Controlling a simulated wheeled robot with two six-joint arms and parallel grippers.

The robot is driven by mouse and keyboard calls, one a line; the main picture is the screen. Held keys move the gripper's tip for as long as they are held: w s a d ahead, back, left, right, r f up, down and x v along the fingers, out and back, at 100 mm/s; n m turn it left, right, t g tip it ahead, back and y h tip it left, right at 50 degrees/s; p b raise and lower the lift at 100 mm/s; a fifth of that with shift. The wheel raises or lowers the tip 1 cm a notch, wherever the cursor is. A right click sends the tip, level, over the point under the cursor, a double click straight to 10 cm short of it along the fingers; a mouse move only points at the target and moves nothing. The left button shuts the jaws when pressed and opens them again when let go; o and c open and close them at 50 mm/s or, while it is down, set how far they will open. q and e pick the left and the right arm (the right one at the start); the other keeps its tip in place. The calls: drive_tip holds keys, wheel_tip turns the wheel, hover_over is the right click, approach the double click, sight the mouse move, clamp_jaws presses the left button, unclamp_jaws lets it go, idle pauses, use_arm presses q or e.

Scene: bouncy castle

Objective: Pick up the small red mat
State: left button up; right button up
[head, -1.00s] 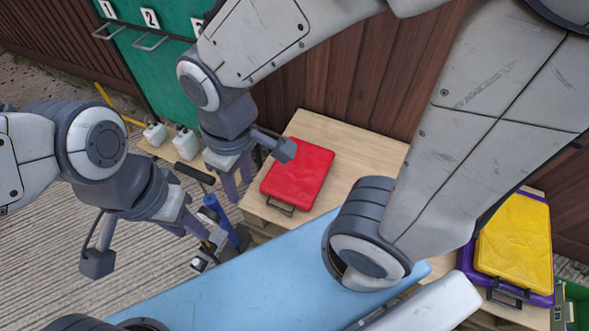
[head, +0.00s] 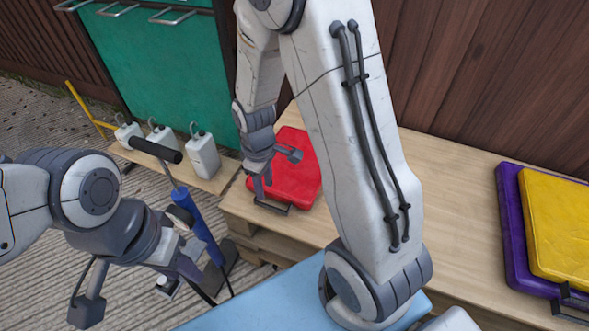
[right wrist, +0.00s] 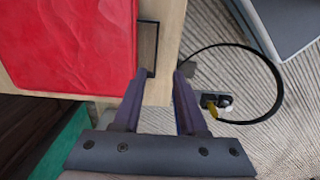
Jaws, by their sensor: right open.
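The small red mat (head: 305,178) lies flat on the wooden table, partly covered by my right arm in the head view. A dark handle (head: 271,208) is on its front edge, at the table's edge. In the right wrist view the mat (right wrist: 65,45) fills the upper left and its handle (right wrist: 156,45) stands out to its right. My right gripper (head: 262,193) is open and empty, close by the handle; its fingertips (right wrist: 167,71) are just short of it. My left gripper (head: 188,268) hangs beside the blue pump, away from the mat; its jaw opening is unclear.
A yellow mat (head: 560,225) lies on a purple mat (head: 511,215) at the right of the table. A blue pump (head: 204,240) stands on the ground at the left. White canisters (head: 203,157) sit on a low bench. A light blue surface (head: 260,303) is in front.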

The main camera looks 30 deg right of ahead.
sight(270, 206)
wheel_tip(270, 206, down, 4)
drive_tip(key=shift+b, duration=0.75)
drive_tip(key=f+b, duration=0.2)
drive_tip(key=f, duration=0.1)
drive_tip(key=d+f+b, duration=0.1)
drive_tip(key=f, duration=0.1)
drive_tip(key=shift+w+f, duration=0.1)
clamp_jaws()
idle(0.6)
